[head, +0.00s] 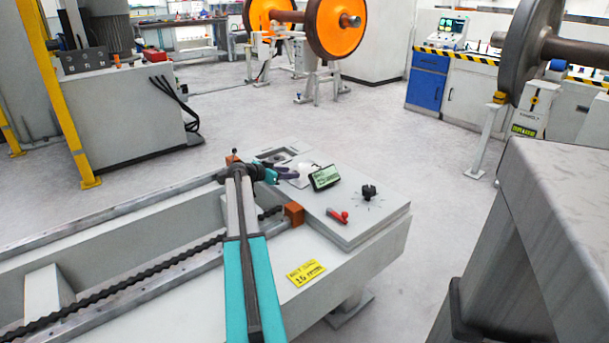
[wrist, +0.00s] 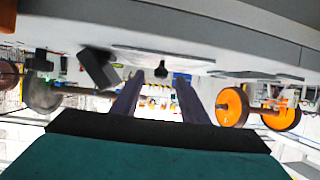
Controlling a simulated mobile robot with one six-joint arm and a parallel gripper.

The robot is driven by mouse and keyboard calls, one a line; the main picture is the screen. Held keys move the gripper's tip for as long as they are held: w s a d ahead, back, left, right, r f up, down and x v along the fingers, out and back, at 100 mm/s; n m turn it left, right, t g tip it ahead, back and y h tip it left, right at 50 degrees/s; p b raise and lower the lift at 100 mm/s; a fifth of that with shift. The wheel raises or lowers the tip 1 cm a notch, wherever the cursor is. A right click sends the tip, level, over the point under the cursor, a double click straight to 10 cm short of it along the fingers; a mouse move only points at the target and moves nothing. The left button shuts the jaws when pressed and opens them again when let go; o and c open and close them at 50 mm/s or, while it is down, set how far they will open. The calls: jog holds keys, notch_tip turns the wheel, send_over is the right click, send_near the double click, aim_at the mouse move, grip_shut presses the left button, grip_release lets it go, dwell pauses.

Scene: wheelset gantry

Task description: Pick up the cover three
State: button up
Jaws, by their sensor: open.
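I cannot pick out a thing clearly marked as cover three. My gripper (head: 291,171), with dark purple fingers, hovers low at the far end of a grey bench panel. A small pale piece (head: 303,172) shows just past its fingertips, and I cannot tell if they touch. In the wrist view, which looks upside down, my gripper (wrist: 160,82) is open. Its two fingers stand apart with nothing held between them. A black knob (wrist: 161,69) shows beyond the gap, on the panel.
The panel (head: 345,233) carries a green-faced display block (head: 324,178), the knob (head: 369,191) and a red lever (head: 338,215). An orange block (head: 293,213) sits on the bench rail. A grey table (head: 570,200) stands at right. Orange wheels (head: 335,28) and open floor lie beyond.

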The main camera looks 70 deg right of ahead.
aim_at(305, 170)
jog(key=shift+b+x, duration=0.35)
jog(key=shift+x, duration=2)
grip_shut()
